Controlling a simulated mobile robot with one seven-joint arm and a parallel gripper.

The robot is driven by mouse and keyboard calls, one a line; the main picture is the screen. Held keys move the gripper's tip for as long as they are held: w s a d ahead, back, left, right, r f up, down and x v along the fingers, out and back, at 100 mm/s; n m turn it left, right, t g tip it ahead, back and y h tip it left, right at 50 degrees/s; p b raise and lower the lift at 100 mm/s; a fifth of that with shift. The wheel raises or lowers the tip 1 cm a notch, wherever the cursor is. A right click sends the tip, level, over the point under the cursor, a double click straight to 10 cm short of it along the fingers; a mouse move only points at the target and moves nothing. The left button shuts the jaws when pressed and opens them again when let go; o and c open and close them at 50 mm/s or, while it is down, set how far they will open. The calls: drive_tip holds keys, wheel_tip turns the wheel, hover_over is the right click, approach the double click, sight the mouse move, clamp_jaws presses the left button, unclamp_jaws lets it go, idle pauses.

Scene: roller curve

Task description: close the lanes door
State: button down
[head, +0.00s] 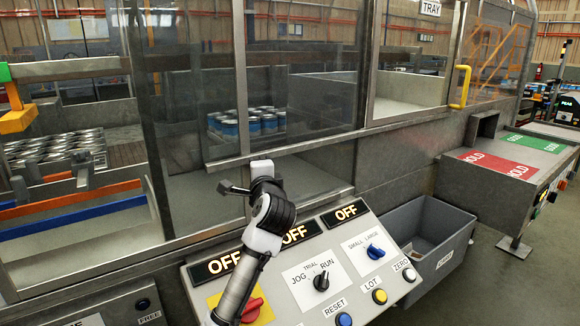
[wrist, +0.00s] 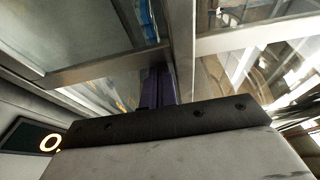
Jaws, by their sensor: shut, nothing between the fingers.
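A large clear panel in a grey metal frame (head: 243,160) covers the middle of the machine front; it looks like the lanes door, though no label for it shows. Left of the panel's edge post, the front looks open onto lanes with an orange rail (head: 70,203) and a blue rail (head: 75,219). My gripper (head: 224,187) is in front of the panel's lower part, pointing left. Its fingers also show shut and empty in the wrist view (wrist: 156,88), close to a metal frame bar (wrist: 105,68). I cannot tell whether they touch it.
A control panel with OFF displays (head: 346,212) and knobs stands below my arm. A grey bin (head: 425,225) is to its right. Blue-and-white cans (head: 265,122) stand behind the panel.

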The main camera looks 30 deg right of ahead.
sight(164, 189)
drive_tip(key=a, duration=0.7)
drive_tip(key=s+a+b, duration=0.1)
drive_tip(key=a, duration=0.6)
drive_tip(key=a+b, duration=0.1)
drive_tip(key=a, duration=0.7)
drive_tip(key=shift+s+a, duration=0.1)
drive_tip(key=shift+s, duration=0.1)
